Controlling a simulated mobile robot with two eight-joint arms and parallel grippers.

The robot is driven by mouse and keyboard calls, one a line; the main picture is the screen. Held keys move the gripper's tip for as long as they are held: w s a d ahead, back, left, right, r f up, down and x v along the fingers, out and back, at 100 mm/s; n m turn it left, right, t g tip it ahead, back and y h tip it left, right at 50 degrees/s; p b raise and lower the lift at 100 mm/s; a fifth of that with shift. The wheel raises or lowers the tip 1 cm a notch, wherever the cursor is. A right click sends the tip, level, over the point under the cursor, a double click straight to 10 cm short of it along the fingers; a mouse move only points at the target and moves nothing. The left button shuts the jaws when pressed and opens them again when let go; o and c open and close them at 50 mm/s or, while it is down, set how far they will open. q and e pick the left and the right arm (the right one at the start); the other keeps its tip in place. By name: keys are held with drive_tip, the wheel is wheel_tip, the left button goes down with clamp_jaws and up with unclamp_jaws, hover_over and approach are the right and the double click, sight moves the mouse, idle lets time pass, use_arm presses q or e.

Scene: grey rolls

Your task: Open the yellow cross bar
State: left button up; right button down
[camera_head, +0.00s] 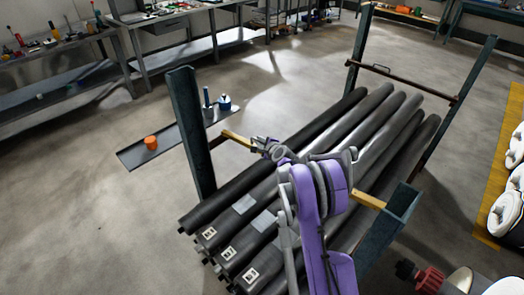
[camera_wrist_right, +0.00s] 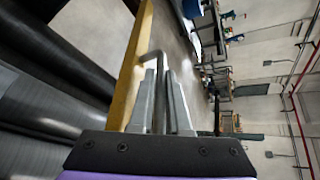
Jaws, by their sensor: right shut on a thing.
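My right gripper (camera_head: 266,147) is at the bar's left part, near the left post. In the right wrist view the yellow bar (camera_wrist_right: 131,68) runs up the picture with a grey bent handle (camera_wrist_right: 158,56) on it. The right gripper's fingers (camera_wrist_right: 165,78) are shut on this handle. The bar still reaches across between the posts. My left gripper is not in view.
Several dark grey rolls (camera_head: 330,125) lie in the rack under my right arm. The left post (camera_head: 191,130) stands close to my gripper, the right post (camera_head: 395,220) by my arm. A low shelf (camera_head: 178,143) with an orange item is left.

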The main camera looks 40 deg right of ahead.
drive_tip(key=w+r+g, duration=0.1)
drive_tip(key=r, duration=0.2)
drive_tip(key=w+r+g+p, duration=0.1)
drive_tip(key=w+r, duration=0.1)
drive_tip(key=w+r+n+g+p, duration=0.1)
drive_tip(key=w+r, duration=0.1)
drive_tip(key=r, duration=0.1)
drive_tip(key=shift+a+r+g, duration=0.2)
drive_tip(key=shift+r+g, duration=0.1)
drive_tip(key=shift+g, duration=0.1)
drive_tip(key=shift+w+r+g+p, duration=0.4)
drive_tip(key=shift+w+r+p, duration=0.05)
drive_tip(key=shift+w+p, duration=0.1)
drive_tip(key=c, duration=1.2)
unclamp_jaws()
drive_tip(key=shift+o, duration=0.2)
drive_tip(key=v, duration=1)
drive_tip(key=shift+s+r+b, duration=0.2)
drive_tip(key=shift+s+b, duration=0.15)
drive_tip(key=shift+b, duration=0.05)
drive_tip(key=shift+a, duration=0.25)
